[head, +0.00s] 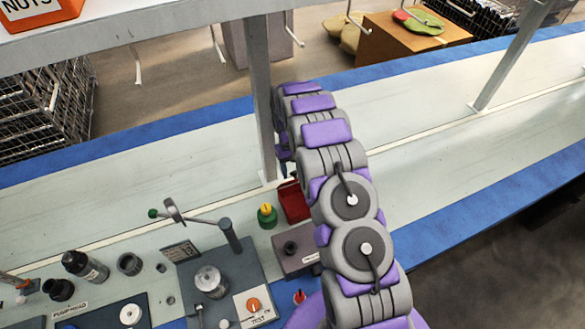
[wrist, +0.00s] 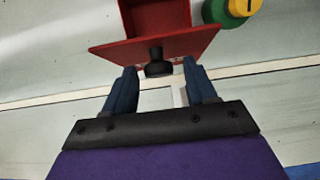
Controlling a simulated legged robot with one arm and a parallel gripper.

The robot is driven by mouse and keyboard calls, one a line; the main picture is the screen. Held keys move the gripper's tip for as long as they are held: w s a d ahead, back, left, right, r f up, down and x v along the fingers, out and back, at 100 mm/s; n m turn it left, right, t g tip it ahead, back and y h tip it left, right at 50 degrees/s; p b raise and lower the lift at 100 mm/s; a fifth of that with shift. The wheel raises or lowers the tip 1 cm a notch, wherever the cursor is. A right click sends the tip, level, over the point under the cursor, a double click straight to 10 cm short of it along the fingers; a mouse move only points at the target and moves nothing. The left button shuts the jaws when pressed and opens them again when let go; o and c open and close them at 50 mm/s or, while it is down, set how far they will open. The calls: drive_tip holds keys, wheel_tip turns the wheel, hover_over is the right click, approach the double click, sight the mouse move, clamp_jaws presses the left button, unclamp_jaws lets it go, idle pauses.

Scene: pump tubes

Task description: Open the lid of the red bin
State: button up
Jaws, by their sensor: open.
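The red bin (head: 293,203) sits on the workbench, partly hidden by my arm in the head view. In the wrist view the red bin (wrist: 156,16) is at the top, with dark red inner faces showing. A flat red panel, which looks like its lid (wrist: 112,50), spreads in front of it with a black knob (wrist: 158,66) on it. My gripper (wrist: 160,72) is open, one dark blue finger on each side of the knob, with visible gaps. I cannot tell whether the fingertips touch the panel, or how far the lid is raised.
A green and yellow button (head: 267,215) stands just left of the bin. A grey test fixture with a lever (head: 215,280) is further left. A grey shelf post (head: 262,100) rises close beside my arm. The bench strip behind and to the right is clear.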

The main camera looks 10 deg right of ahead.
wheel_tip(320, 180, up, 3)
drive_tip(key=shift+r+p, duration=0.1)
drive_tip(key=shift+p, duration=0.45)
drive_tip(key=shift+s+r, duration=0.2)
drive_tip(key=shift+r, duration=0.05)
drive_tip(key=shift+s, duration=0.95)
drive_tip(key=s+r+p, duration=0.1)
drive_tip(key=s+p, duration=0.1)
drive_tip(key=s, duration=1.1)
drive_tip(key=shift+s+d, duration=0.2)
drive_tip(key=shift+s, duration=0.15)
drive_tip(key=shift+o, duration=0.2)
